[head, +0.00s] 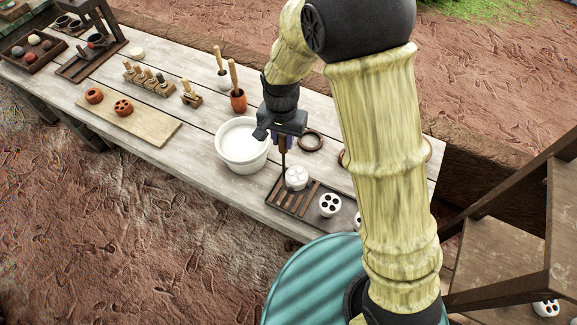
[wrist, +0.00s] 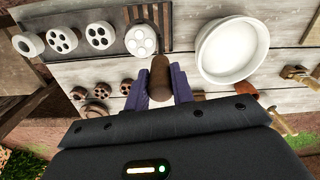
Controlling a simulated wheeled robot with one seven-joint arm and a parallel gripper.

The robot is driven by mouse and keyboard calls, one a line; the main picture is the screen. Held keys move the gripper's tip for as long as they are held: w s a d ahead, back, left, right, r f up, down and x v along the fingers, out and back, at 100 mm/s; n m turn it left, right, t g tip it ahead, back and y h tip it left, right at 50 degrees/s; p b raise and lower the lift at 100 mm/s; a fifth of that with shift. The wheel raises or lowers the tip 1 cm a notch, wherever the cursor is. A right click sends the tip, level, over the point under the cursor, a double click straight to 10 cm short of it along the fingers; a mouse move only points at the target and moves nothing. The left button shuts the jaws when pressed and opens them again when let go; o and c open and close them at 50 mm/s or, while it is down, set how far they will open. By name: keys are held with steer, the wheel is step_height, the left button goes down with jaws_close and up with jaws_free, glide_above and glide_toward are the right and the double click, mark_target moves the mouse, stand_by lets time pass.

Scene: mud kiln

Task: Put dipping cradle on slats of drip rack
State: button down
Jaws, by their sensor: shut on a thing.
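My gripper (head: 285,143) is shut on the brown handle of the dipping cradle (wrist: 158,85), which stands between the purple jaws in the wrist view. In the head view the cradle's thin dark rod (head: 284,168) runs down from the jaws to the drip rack (head: 277,205). A white pierced piece (head: 297,178) is right beside the rod's lower end, over the slats; it also shows in the wrist view (wrist: 142,41). The cradle's bottom is hidden, so I cannot tell whether it touches the slats. Bare slats show in front of the white piece.
A white bucket of pale liquid (head: 241,147) stands just left of the rack. More white pierced pieces (head: 330,205) stand right of the slats. A board with two orange pieces (head: 140,123) and several brushes (head: 150,80) are farther left.

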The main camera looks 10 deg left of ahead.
step_height(320, 180, down, 3)
steer(key=shift+w+f+p, duration=0.1)
steer(key=shift+f+p, duration=0.1)
steer(key=shift+p, duration=0.15)
steer(key=shift+f+p, duration=0.65)
steer(key=shift+f, duration=1.55)
steer(key=c, duration=1.2)
jaws_free()
